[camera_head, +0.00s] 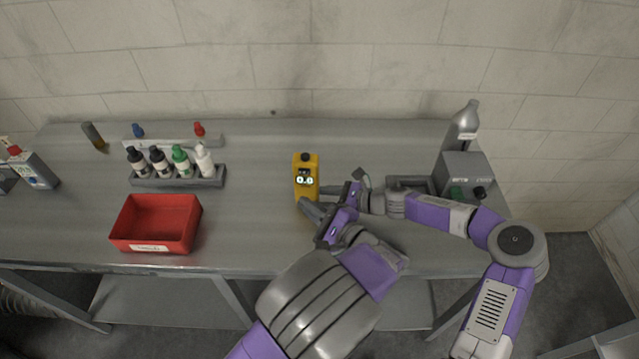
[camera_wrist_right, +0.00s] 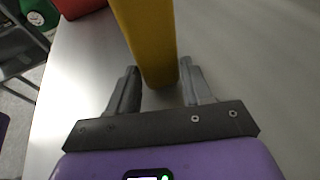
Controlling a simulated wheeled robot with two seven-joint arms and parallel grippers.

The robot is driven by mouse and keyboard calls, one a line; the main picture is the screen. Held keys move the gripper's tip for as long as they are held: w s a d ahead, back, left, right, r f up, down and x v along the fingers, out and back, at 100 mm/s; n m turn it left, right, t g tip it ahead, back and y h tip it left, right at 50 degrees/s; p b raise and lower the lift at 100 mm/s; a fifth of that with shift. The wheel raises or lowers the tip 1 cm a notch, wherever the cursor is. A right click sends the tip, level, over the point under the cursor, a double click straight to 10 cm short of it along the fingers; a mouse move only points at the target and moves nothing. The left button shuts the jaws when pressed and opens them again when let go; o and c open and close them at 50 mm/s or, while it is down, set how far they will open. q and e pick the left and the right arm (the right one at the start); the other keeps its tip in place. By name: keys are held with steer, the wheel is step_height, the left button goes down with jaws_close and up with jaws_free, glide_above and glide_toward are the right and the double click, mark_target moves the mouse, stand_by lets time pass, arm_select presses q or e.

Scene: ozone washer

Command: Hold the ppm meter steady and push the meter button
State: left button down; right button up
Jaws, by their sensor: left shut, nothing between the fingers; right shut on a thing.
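The ppm meter (camera_head: 305,172) is a yellow upright handheld device with a black cap on top. Its small lit display seems to read 0.0. My right gripper (camera_head: 324,191), whose arm comes from the right, is shut on the meter's lower part. In the right wrist view the yellow body (camera_wrist_right: 150,45) stands between the two fingers (camera_wrist_right: 162,82). My left gripper (camera_head: 304,205) is shut and empty, with its tips low in front of the meter's base. I cannot tell whether they touch it. The meter button cannot be made out.
A red bin (camera_head: 155,225) and a rack (camera_head: 178,180) of small bottles stand to the left. A grey box device (camera_head: 465,172) and a grey bottle (camera_head: 463,122) stand at the right. The table (camera_head: 250,215) is clear between the bin and the meter.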

steer(key=o, duration=0.9)
steer(key=shift+c, duration=0.2)
